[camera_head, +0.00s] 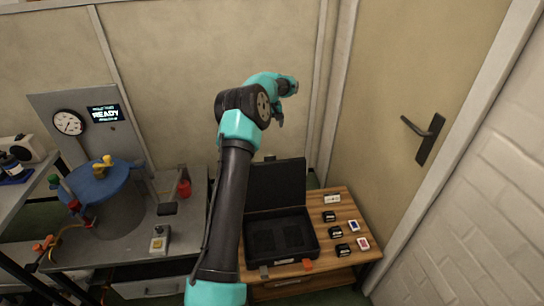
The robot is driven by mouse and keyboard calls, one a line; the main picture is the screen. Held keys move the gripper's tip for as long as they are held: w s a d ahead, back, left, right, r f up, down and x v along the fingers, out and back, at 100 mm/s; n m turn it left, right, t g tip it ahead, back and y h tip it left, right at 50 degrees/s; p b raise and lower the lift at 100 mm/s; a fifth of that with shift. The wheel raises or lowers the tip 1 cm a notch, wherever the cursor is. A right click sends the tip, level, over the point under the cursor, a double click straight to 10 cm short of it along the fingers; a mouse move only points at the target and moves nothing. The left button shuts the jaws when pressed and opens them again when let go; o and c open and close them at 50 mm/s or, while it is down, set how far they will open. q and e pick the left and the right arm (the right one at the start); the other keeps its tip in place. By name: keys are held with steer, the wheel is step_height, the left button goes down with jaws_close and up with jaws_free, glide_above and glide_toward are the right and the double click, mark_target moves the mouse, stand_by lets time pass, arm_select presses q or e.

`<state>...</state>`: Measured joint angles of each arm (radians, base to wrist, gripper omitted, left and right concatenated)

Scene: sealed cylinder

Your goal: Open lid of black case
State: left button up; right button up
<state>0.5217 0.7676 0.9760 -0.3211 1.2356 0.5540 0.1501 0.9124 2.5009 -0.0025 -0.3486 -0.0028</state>
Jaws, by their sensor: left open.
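The black case (280,240) sits on the wooden cabinet top. Its lid (276,184) stands raised, roughly upright, at the back of the base. The tray inside is dark and looks empty, with faint recessed shapes. My left gripper (284,103) is up in front of the wall, above and apart from the lid. It is open, and nothing shows between its fingers. My left arm passes in front of the left side of the case and hides part of it. My right gripper is not in view.
Several small black, white and red items (344,250) lie on the wooden cabinet (355,213) right of the case. A grey bench (190,220) with a blue-topped cylinder (97,184) and a gauge panel (97,133) stands left. A door with a dark handle (431,138) is at right.

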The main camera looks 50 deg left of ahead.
arm_select(q)
step_height(320, 180, down, 18)
steer(key=shift+r, duration=0.25)
stand_by(0.6)
